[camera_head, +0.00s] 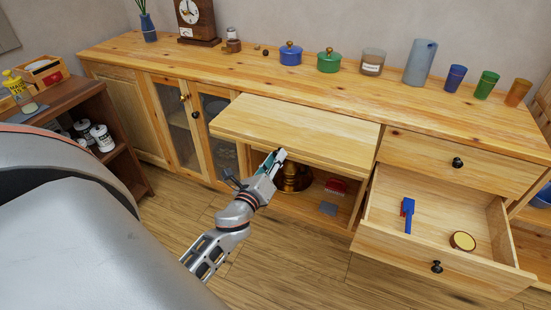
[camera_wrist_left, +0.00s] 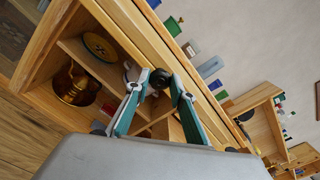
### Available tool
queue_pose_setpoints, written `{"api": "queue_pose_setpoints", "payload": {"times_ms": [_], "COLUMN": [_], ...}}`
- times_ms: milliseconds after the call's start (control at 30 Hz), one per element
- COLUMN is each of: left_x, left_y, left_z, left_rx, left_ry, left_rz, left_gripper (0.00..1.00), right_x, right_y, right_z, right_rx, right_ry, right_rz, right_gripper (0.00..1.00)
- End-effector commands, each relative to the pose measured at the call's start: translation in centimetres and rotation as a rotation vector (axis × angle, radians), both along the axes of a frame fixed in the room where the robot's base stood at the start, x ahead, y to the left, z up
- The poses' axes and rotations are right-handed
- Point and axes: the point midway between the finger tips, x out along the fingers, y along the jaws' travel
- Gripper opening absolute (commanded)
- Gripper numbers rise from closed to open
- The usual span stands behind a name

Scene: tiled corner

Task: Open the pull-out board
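The pull-out board (camera_head: 300,128) is a pale wooden slab below the countertop, sticking well out from the cabinet over an open compartment. My left gripper (camera_head: 274,160) is at its front edge in the head view. In the left wrist view, the left gripper (camera_wrist_left: 159,80) has its teal fingers on both sides of a round black knob (camera_wrist_left: 160,78) at the board's front edge (camera_wrist_left: 158,40). The fingertips appear closed against the knob. The knob is hidden by the gripper in the head view. My right gripper is in neither view.
A brass object (camera_head: 292,178) stands in the compartment below the board. Pots and cups line the countertop (camera_head: 150,55). A dark shelf (camera_head: 75,95) stands at left.

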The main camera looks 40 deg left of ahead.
Motion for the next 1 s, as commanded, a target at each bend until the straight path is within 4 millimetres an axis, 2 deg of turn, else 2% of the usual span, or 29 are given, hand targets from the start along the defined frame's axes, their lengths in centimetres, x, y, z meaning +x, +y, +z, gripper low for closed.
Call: {"api": "queue_pose_setpoints", "payload": {"times_ms": [33, 67, 300, 467, 800, 1000], "left_x": [0.0, 0.0, 0.0, -0.4, -5.2, -7.1], "left_y": [0.0, 0.0, 0.0, -0.1, -1.2, -1.7], "left_z": [0.0, 0.0, 0.0, -0.1, -0.1, -0.1], "left_rx": [0.000, -0.001, 0.000, -0.001, -0.002, -0.002], "left_ry": [0.001, 0.001, 0.001, 0.001, 0.003, 0.001], "left_rz": [-0.001, -0.001, -0.001, 0.000, 0.003, 0.000], "left_gripper": [0.33, 0.40, 0.40, 0.40, 0.40, 0.40], "right_x": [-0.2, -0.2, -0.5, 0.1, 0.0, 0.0], "right_y": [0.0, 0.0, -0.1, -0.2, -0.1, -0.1], "right_z": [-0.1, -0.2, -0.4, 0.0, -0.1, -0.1], "right_rx": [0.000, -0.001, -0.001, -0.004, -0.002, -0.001], "right_ry": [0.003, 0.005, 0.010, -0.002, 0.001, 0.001], "right_rz": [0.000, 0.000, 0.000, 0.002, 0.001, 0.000], "right_gripper": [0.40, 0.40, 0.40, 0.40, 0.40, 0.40]}}
